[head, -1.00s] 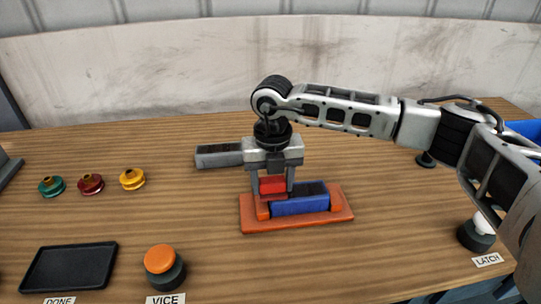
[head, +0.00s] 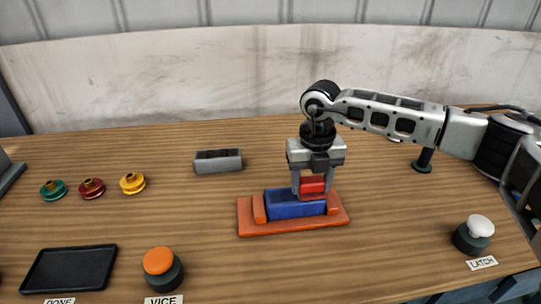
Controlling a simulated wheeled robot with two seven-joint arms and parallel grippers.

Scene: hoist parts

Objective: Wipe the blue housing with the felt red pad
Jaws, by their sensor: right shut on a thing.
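The blue housing (head: 293,206) sits in an orange vice base (head: 290,226) near the middle of the table, between orange jaws. My right gripper (head: 312,192) points down over the right part of the housing and is shut on the red felt pad (head: 312,184). The pad is at the housing's top, towards its rear right; whether it touches cannot be told. My left gripper is not in view.
A grey open-topped block (head: 218,162) lies behind and left. Green, dark red and yellow spools (head: 132,184) stand at left. A black DONE tray (head: 68,268), an orange VICE button (head: 160,264) and a white LATCH button (head: 478,232) line the front.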

